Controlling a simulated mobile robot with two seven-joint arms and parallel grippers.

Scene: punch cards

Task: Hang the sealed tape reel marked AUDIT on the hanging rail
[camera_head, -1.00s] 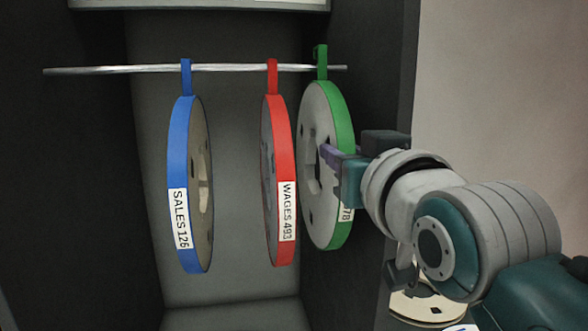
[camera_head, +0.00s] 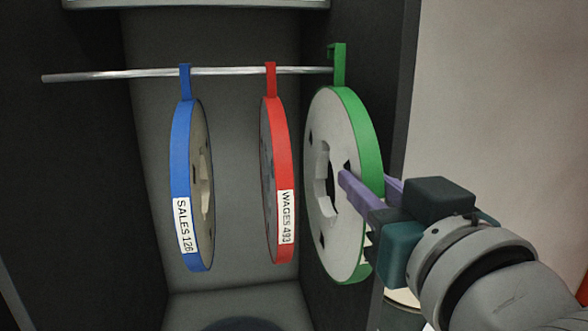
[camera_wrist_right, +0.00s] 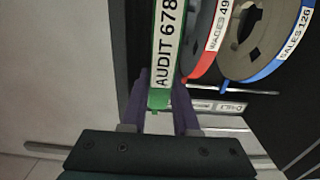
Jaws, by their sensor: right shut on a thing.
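The green-rimmed reel (camera_head: 330,240), with a white face, hangs upright at the right of the cabinet. Its label reads AUDIT 678 in the right wrist view (camera_wrist_right: 165,45). My right gripper (camera_head: 366,186) is shut on this reel, with its purple fingers on either side of the rim. The reel's green hook (camera_head: 338,62) is at the right end of the metal hanging rail (camera_head: 225,71). I cannot tell whether the hook bears on the rail or is just in front of its end. My left gripper is not in view.
A blue SALES 126 reel (camera_head: 180,160) and a red WAGES 493 reel (camera_head: 282,150) hang from the rail, left of the green one. The dark cabinet side wall (camera_head: 390,110) is close on the right. A pale round thing (camera_head: 403,298) shows partly behind my arm.

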